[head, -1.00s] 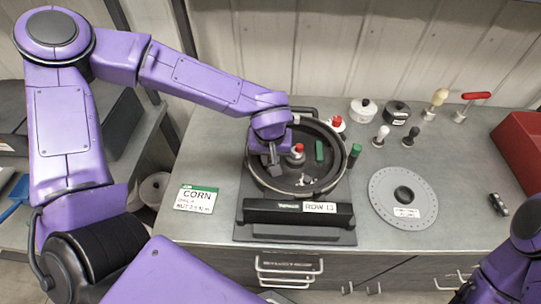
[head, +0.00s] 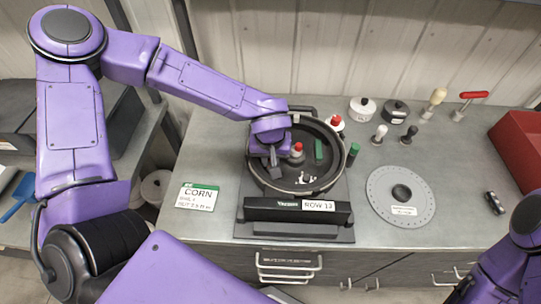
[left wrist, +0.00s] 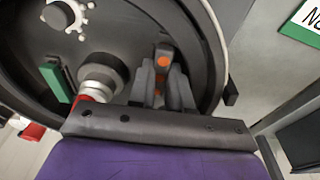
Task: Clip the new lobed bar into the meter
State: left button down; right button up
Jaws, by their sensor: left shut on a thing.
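The seed meter (head: 345,187) is an open round black housing on a dark base plate on the counter. My left gripper (head: 273,160) is inside its left side. In the left wrist view the left gripper (left wrist: 164,90) is shut on a small dark grey piece with orange spots (left wrist: 163,60), apparently the lobed bar. The fingers hide much of it, and I cannot tell whether it is clipped in. A red-topped knob (head: 297,149) and a green block (head: 319,150) are inside the housing, right of the gripper. My right gripper is not in view.
A perforated grey disc (head: 400,220) lies right of the meter, with a small dark part (head: 494,203) farther right. Several knobs and two round pots (head: 362,108) stand behind. A CORN card (head: 197,197) lies at left. A red bin (head: 520,150) is at the right edge.

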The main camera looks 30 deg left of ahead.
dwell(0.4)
pick_arm(q)
jog(key=shift+f+p, duration=0.1)
jog(key=shift+p, duration=0.3)
jog(key=shift+f, duration=0.15)
jog(key=shift+s+p, duration=0.1)
jog(key=shift+p, duration=0.5)
jog(key=shift+f, duration=0.1)
